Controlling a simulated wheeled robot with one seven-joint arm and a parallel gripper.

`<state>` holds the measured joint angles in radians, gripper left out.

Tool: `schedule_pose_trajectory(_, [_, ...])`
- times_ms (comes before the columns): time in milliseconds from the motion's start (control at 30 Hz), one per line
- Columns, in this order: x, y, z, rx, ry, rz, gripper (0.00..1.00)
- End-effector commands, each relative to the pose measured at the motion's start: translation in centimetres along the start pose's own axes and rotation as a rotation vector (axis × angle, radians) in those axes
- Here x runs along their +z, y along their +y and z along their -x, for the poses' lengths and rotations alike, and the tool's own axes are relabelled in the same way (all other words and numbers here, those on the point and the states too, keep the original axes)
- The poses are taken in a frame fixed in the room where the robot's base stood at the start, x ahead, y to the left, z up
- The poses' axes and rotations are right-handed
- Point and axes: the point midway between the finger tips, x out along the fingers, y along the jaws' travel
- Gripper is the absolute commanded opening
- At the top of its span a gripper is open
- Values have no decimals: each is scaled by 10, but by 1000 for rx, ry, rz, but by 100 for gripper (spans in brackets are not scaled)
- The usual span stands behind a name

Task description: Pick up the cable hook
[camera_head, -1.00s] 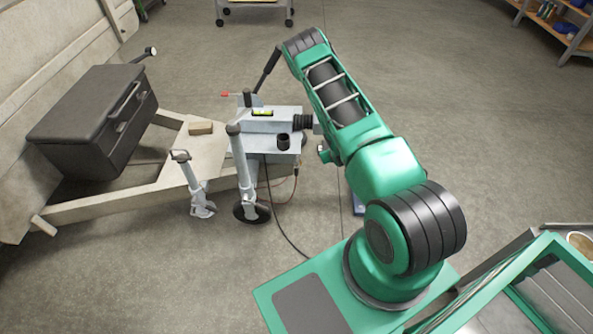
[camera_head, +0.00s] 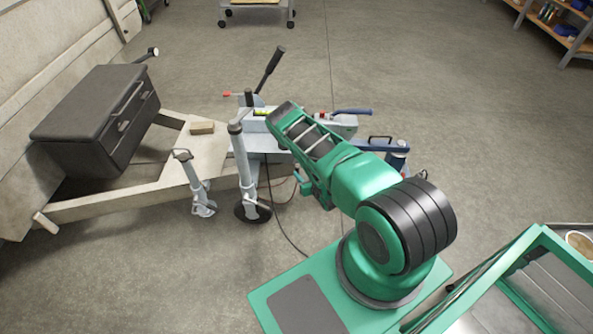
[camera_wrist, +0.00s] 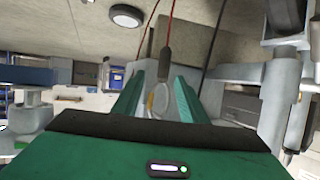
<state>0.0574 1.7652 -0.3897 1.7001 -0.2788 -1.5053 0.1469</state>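In the head view my forearm hides most of the gripper and the hook. Thin cables (camera_head: 272,205) hang below the trailer coupling (camera_head: 265,143) there.
The coupling carries a dark lever (camera_head: 270,68). The jockey wheel (camera_head: 252,211) and a grey prop stand (camera_head: 202,208) are left of my arm. A blue-handled hitch part (camera_head: 385,146) lies to the right, close behind my arm. Open floor lies beyond.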

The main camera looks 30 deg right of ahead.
Motion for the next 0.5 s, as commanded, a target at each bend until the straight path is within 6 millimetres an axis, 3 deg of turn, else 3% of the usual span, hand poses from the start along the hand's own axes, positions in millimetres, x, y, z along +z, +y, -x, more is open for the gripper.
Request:
schedule_pose_trajectory(233, [0,0,-17,2,1,-1,39])
schedule_pose_trajectory(500, [2,-5,-52,2,1,0,39])
